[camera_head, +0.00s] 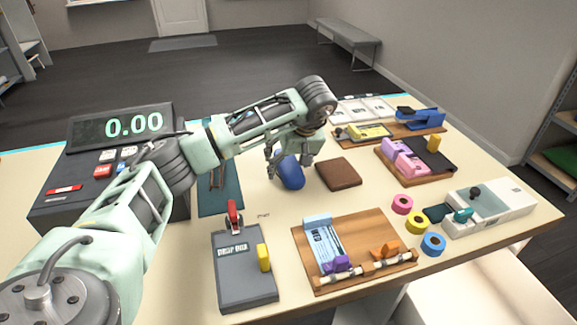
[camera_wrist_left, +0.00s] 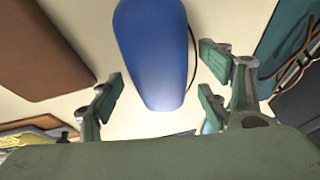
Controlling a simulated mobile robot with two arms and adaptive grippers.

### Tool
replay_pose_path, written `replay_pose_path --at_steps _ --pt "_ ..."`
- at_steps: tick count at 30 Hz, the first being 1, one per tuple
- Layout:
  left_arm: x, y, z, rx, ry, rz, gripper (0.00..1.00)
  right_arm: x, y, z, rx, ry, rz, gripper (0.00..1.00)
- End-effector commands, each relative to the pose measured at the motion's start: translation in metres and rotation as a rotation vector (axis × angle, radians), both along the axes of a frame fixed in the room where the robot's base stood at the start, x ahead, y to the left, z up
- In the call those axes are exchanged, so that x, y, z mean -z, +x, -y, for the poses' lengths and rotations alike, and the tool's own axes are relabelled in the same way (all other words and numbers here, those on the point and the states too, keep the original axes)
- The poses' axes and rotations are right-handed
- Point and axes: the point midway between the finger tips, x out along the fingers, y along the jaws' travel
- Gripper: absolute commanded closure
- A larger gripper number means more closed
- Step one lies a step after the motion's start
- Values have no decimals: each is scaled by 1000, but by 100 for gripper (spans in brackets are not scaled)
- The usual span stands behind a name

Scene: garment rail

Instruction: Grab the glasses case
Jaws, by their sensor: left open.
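The blue glasses case (camera_head: 291,173) lies on the cream table near its middle, just left of a brown wallet. My left gripper (camera_head: 283,162) is above and at the far end of the case, and its fingers partly hide it in the head view. In the left wrist view the glasses case (camera_wrist_left: 158,55) shows large, its rounded end reaching toward the gap between the fingers of the left gripper (camera_wrist_left: 160,92). The fingers are open and apart, with nothing between their tips but the case's end. My right gripper is not in view.
The brown wallet (camera_head: 338,174) lies close on the right. A dark teal mat (camera_head: 220,190) with glasses on it is on the left. A grey box (camera_head: 244,268) and a wooden board (camera_head: 372,240) stand nearer. Tape rolls (camera_head: 417,222) lie to the right.

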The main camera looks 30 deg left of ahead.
Motion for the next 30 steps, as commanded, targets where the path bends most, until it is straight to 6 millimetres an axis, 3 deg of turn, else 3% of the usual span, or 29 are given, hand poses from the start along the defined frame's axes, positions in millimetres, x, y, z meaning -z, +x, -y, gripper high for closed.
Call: replay_pose_path --at_steps 5,22,30 --pt "0 0 0 0 0 0 30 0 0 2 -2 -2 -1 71" --pt "0 0 0 0 0 0 80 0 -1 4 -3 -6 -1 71" --pt "-1 0 0 0 0 2 80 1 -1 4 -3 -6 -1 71"
